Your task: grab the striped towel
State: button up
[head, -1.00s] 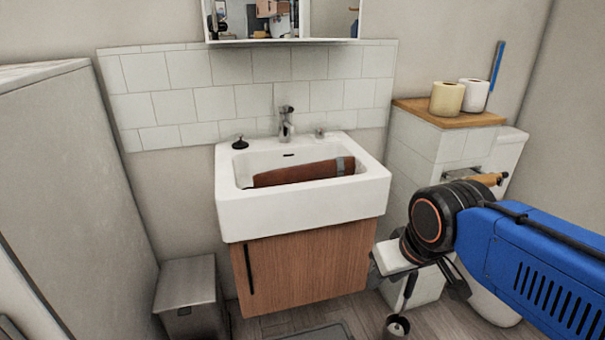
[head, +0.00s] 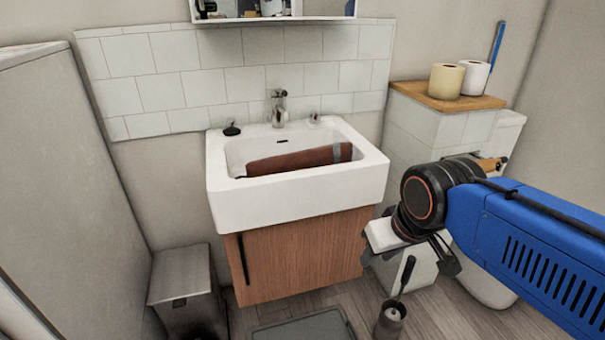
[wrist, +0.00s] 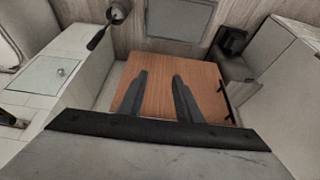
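A rolled reddish-brown bundle with a grey band near its right end (head: 290,162) lies in the white sink basin; it is the only towel-like thing I see, and stripes beyond the band are not clear. The sink (head: 290,200) is mounted above a wooden cabinet. My gripper (head: 450,258) is to the right of and below the sink rim, apart from the bundle. In the wrist view its two dark fingers (wrist: 160,76) are spread with nothing between them, in front of the wooden cabinet (wrist: 160,85). The bundle is not visible in the wrist view.
A grey bin (head: 185,285) stands left of the cabinet, with a flat grey scale (head: 305,328) on the floor. A toilet brush holder (head: 391,318) is below my gripper. Toilet rolls (head: 446,80) sit on a wooden shelf at right. A tall grey panel (head: 70,190) bounds the left.

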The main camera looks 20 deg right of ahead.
jog(key=o, duration=0.5)
jog(key=shift+c, duration=0.2)
notch_tip(320, 180, up, 22)
jog(key=m+g, duration=0.5)
jog(key=m, duration=1.3)
send_over(308, 165)
jog(key=w, duration=0.2)
jog(key=f, duration=1.7)
jog(key=shift+s+d+f, duration=0.1)
jog(key=shift+s+d, duration=0.05)
jog(key=shift+d, duration=0.2)
